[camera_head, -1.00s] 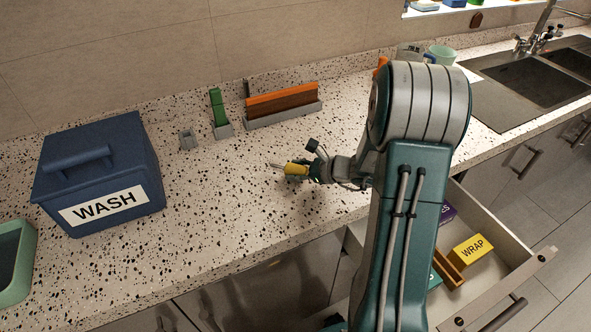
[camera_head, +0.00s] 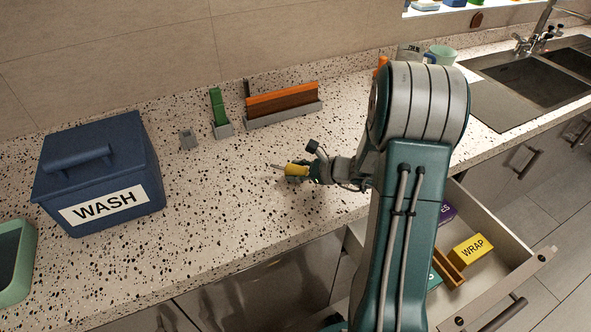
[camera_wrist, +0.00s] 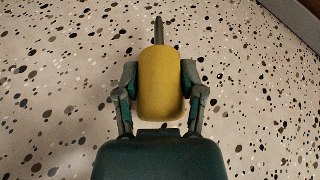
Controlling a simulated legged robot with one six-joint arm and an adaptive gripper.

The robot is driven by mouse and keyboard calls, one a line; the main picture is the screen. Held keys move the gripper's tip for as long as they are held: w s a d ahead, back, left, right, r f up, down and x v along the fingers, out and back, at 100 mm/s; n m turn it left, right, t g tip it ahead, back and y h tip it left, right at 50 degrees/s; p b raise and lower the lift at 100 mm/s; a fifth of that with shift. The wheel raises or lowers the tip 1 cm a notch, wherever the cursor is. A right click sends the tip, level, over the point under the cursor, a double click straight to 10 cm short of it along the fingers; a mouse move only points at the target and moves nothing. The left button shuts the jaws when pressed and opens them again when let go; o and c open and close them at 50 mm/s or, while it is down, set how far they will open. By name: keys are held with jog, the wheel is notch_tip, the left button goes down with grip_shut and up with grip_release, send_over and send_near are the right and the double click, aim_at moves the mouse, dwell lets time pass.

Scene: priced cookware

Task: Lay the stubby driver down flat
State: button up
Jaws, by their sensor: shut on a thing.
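The stubby driver (camera_head: 294,170) has a fat yellow handle and a short grey shaft. My gripper (camera_head: 304,171) is shut on its handle. In the head view the driver lies sideways, its shaft pointing left, over the speckled counter (camera_head: 235,235). In the wrist view the yellow handle (camera_wrist: 160,86) sits between the two fingers (camera_wrist: 158,88), and the shaft points away toward the top of the picture. I cannot tell whether the driver touches the counter or hangs just above it.
A blue lidded WASH bin (camera_head: 135,170) stands at the left, with a green tray (camera_head: 12,262) at the edge. An open drawer (camera_head: 500,275) is at right.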

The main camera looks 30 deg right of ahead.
jog(key=shift+f, duration=0.25)
jog(key=o, duration=1.3)
jog(key=shift+c, duration=0.2)
jog(key=shift+o, duration=0.6)
jog(key=v, duration=1.2)
